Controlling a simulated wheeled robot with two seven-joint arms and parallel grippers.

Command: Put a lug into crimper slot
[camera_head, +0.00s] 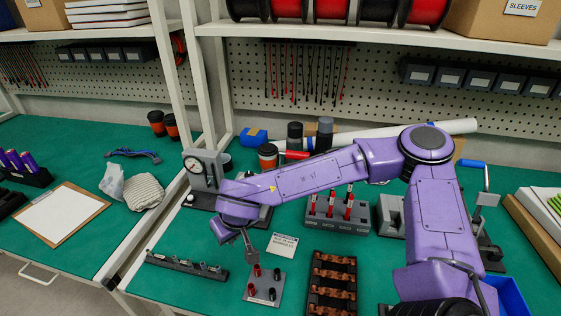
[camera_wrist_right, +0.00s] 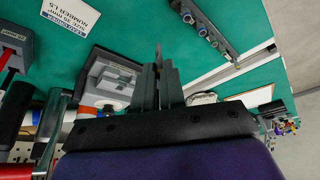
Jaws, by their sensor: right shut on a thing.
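My right gripper (camera_head: 249,243) reaches in from the right on the purple arm and points down above the block with red and black posts. In the right wrist view its grey fingers (camera_wrist_right: 159,88) are closed together on a thin dark piece, probably a lug (camera_wrist_right: 158,54); its shape is mostly hidden. More lugs stand in a long dark rack (camera_head: 186,264) at the front left, also seen in the wrist view (camera_wrist_right: 207,26). A lever tool with a blue handle (camera_head: 472,163), perhaps the crimper, is behind my right arm; its slot cannot be made out. My left gripper is out of view.
The post block (camera_head: 262,287) and a tray of copper pieces (camera_head: 332,283) are at the front. A gauge stand (camera_head: 203,168) is behind the gripper. A red-handled tool rack (camera_head: 338,213) and a printed card (camera_head: 283,245) are nearby. Green mat is bare around the card.

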